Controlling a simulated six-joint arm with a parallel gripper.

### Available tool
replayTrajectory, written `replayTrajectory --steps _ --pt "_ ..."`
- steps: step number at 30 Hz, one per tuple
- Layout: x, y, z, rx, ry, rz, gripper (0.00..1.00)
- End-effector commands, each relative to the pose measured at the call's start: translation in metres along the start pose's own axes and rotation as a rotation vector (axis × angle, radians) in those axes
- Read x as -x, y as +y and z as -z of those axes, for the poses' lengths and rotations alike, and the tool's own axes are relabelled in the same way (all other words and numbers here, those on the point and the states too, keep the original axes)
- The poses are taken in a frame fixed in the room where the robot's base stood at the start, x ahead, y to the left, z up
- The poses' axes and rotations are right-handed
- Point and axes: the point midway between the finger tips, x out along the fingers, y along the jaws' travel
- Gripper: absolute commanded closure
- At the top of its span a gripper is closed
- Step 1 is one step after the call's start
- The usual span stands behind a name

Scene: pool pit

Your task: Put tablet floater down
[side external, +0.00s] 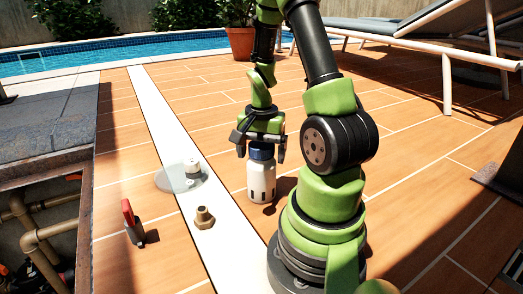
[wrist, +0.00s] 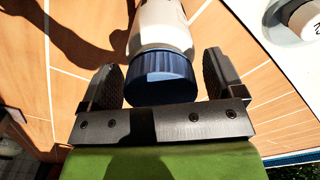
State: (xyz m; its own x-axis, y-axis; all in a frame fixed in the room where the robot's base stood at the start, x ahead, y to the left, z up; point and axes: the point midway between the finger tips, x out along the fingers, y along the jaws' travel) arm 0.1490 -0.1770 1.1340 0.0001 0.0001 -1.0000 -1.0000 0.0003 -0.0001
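The tablet floater, a white bottle-shaped body (side external: 261,180) with a dark blue cap, stands upright on the orange tiles just right of the pale strip. Its base appears to touch the deck. My gripper (side external: 261,146) is above it, pointing down, with one finger on each side of the cap. In the wrist view, the blue cap (wrist: 162,75) lies between the two black fingers of my gripper (wrist: 163,85). Narrow gaps show between the cap and the fingers, so the gripper looks open around it. The bottle's lower end is out of the wrist view.
A translucent round disc with a white piece (side external: 193,168) and a brown fitting (side external: 204,218) lie on the pale strip to the left. A potted plant (side external: 241,43) stands behind.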

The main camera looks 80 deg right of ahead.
Motion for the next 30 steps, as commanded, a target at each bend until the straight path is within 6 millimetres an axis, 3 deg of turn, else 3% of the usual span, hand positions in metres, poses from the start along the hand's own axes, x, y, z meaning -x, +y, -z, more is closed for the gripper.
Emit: replayTrajectory --steps 10,24,30 --pt "0.011 -0.001 0.001 0.0 0.004 0.003 0.13" --pt "0.099 -0.001 0.001 0.0 0.006 0.005 0.13" --pt "0.119 0.0 0.0 0.002 0.003 0.002 0.13"
